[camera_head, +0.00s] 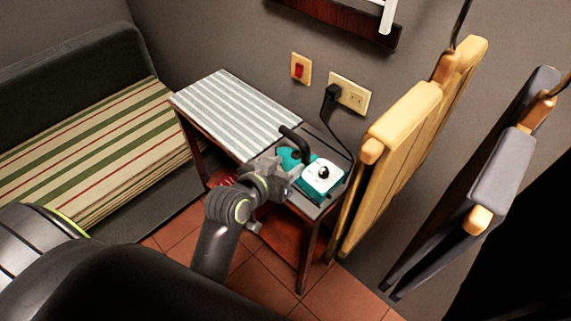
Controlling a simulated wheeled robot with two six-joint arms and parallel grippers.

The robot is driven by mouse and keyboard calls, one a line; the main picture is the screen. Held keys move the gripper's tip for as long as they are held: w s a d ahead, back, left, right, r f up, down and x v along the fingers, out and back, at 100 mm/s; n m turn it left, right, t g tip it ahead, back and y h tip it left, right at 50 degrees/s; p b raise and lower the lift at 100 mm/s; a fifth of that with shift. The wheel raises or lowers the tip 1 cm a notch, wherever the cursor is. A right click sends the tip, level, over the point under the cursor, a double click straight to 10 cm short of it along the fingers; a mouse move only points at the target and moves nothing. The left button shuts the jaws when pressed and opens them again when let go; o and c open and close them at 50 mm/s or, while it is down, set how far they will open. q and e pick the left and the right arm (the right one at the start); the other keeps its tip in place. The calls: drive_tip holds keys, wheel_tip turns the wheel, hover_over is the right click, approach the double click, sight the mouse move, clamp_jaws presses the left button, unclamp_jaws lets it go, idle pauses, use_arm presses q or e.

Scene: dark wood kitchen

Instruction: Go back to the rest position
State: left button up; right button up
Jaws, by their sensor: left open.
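My left gripper (288,168) reaches over the front part of a small side table (307,244). It is open, though its fingers are hard to make out against the things there. It is right at a teal and white appliance (323,178) with a dark round knob on top, and overlaps its left side in the picture. I cannot tell whether they touch. A black bent bar (296,142) shows just behind; what it belongs to is unclear. My right gripper is not in view.
A striped cloth (240,112) covers the table's left part. A striped bench (90,145) stands at the left. A black plug (333,95) with a cord sits in the wall outlet (352,95). Folded wooden (405,125) and dark (490,185) chairs hang at the right.

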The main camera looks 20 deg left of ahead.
use_arm(q)
drive_tip(key=s+a+f+g+y, duration=0.1)
drive_tip(key=s+a+f+g, duration=0.25)
drive_tip(key=s, duration=0.45)
drive_tip(key=s+a+f+g+y, duration=0.2)
drive_tip(key=s+a+f+g, duration=0.15)
drive_tip(key=s, duration=0.45)
drive_tip(key=s+a+f+g+y, duration=0.1)
drive_tip(key=s+a+f+g, duration=0.2)
drive_tip(key=s, duration=0.5)
wheel_tip(320, 180, down, 26)
drive_tip(key=a, duration=0.3)
drive_tip(key=s+d+f+g, duration=0.1)
drive_tip(key=s+f+g, duration=0.1)
drive_tip(key=s+f, duration=1.2)
drive_tip(key=shift+s+d+f+n+h, duration=0.2)
drive_tip(key=shift+s+d+n+h, duration=0.15)
drive_tip(key=shift+s, duration=0.25)
